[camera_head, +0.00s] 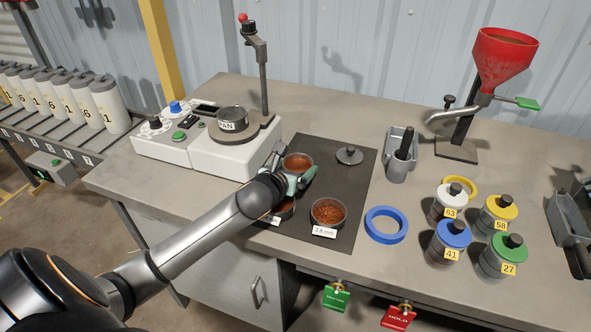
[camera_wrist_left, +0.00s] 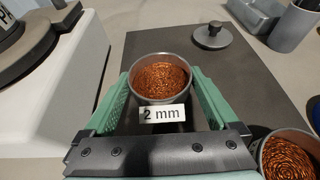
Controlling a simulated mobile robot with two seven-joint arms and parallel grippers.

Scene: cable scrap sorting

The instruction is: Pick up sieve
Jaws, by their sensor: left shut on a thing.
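A round metal sieve (camera_head: 298,161) with copper-coloured bits sits over the dark mat (camera_head: 345,190). In the left wrist view this sieve (camera_wrist_left: 160,78) bears a "2 mm" label. My left gripper (camera_head: 293,170) is shut on it, one green finger on each side of its wall. I cannot tell whether it touches the mat. A second sieve (camera_head: 328,213), labelled 2.8 mm and filled with copper scrap, stands on the mat to the right and nearer; it shows at the wrist view's lower right (camera_wrist_left: 290,155). A third sieve (camera_head: 284,210) is partly hidden by my left arm. My right gripper is not in view.
A white shaker (camera_head: 205,150) with a pan (camera_head: 232,122) and post stands left of the mat. A knobbed lid (camera_head: 349,155) lies on the mat. A blue ring (camera_head: 386,225), several jars, a grey holder (camera_head: 398,165) and a red funnel (camera_head: 503,60) stand to the right.

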